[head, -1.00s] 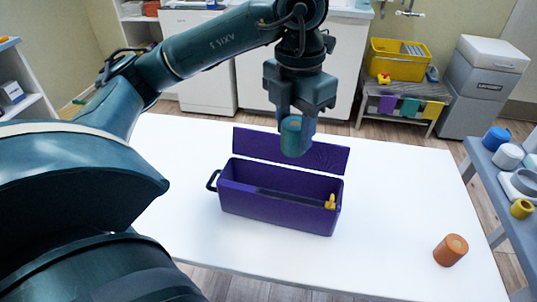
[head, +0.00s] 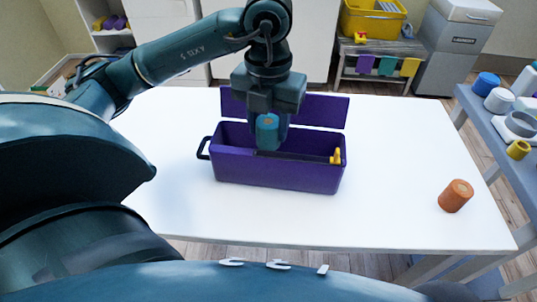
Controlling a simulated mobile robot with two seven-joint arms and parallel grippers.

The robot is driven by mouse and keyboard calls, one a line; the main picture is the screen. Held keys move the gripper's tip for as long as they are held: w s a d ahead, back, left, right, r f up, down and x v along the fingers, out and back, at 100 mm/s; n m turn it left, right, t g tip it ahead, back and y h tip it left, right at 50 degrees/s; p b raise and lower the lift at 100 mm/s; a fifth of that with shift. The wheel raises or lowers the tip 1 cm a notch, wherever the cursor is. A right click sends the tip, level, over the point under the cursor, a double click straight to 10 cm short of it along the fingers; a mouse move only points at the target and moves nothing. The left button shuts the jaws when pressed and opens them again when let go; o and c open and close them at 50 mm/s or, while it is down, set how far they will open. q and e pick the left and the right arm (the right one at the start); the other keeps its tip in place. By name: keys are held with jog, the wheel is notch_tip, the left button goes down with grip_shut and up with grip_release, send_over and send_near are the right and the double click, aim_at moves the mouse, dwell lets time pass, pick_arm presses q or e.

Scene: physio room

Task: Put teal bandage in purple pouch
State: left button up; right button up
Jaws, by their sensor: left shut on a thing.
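The purple pouch (head: 275,173) is a box-like case on the white table, with its lid raised at the back, a black handle on the left and a yellow clasp at the right. My left gripper (head: 268,138) is shut on the teal bandage (head: 267,130), a small roll. It holds the roll over the pouch's opening, and the roll's lower part seems level with the rim. I cannot tell whether it touches the pouch inside. The pouch's floor is hidden by its front wall. My right gripper is not in view.
An orange roll (head: 455,196) stands on the white table (head: 395,160) at the right. A grey-blue shelf (head: 480,125) with several rolls stands beyond the table's right edge. A yellow bin (head: 372,20) is at the back. The table around the pouch is mostly clear.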

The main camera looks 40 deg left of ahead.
aim_at(268, 121)
pick_arm(q)
notch_tip(268, 121, down, 7)
jog(key=shift+b, duration=0.4)
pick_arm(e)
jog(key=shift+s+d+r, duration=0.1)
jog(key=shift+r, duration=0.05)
pick_arm(q)
jog(key=shift+f, duration=0.15)
jog(key=o, duration=1)
jog(key=shift+c, duration=0.2)
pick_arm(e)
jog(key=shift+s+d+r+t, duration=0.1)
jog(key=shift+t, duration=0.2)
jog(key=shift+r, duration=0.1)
pick_arm(q)
notch_tip(268, 121, up, 12)
jog(key=shift+f+p, duration=0.15)
jog(key=shift+p, duration=1)
jog(key=shift+r, duration=0.35)
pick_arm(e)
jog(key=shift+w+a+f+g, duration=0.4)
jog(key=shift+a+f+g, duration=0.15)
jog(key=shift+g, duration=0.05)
